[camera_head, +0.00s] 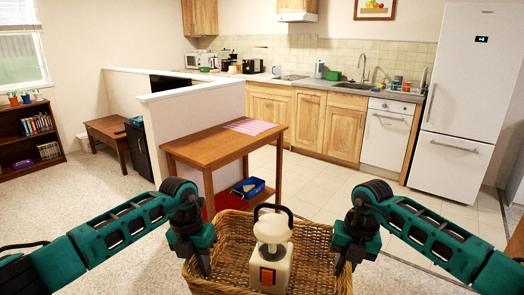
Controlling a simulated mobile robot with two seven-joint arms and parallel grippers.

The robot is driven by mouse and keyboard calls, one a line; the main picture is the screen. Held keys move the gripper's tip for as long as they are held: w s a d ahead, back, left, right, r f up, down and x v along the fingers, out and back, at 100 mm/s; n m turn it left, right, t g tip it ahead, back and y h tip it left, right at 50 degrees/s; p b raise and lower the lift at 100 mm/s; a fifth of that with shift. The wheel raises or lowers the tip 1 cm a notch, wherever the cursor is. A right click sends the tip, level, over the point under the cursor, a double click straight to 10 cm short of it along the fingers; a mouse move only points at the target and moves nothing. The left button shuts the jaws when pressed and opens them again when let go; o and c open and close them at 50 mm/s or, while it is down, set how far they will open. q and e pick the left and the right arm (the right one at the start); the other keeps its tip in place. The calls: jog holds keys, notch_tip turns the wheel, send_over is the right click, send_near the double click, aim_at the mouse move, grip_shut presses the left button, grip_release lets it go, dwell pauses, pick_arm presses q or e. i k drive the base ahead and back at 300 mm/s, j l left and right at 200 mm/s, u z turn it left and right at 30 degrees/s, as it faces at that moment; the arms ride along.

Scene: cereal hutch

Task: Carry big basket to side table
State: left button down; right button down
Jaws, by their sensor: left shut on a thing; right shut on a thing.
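The big wicker basket (233,229) is at the bottom middle of the head view, close in front of me. My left gripper (203,262) is shut on the basket's left rim. My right gripper (343,258) is shut on its right rim. The side table (205,145) is a wooden table just beyond the basket, slightly left. A pink striped cloth (250,126) lies at its far right end; the rest of its top is bare.
A white half wall (195,117) stands behind the table. A fridge (466,100) is at the right. A low wooden table (106,132) and bookshelf (28,135) are at the left. Tiled floor is free right of the table.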

aim_at(214, 142)
jog(key=i, duration=3.65)
jog(key=i+u, duration=0.3)
jog(key=u, duration=1.05)
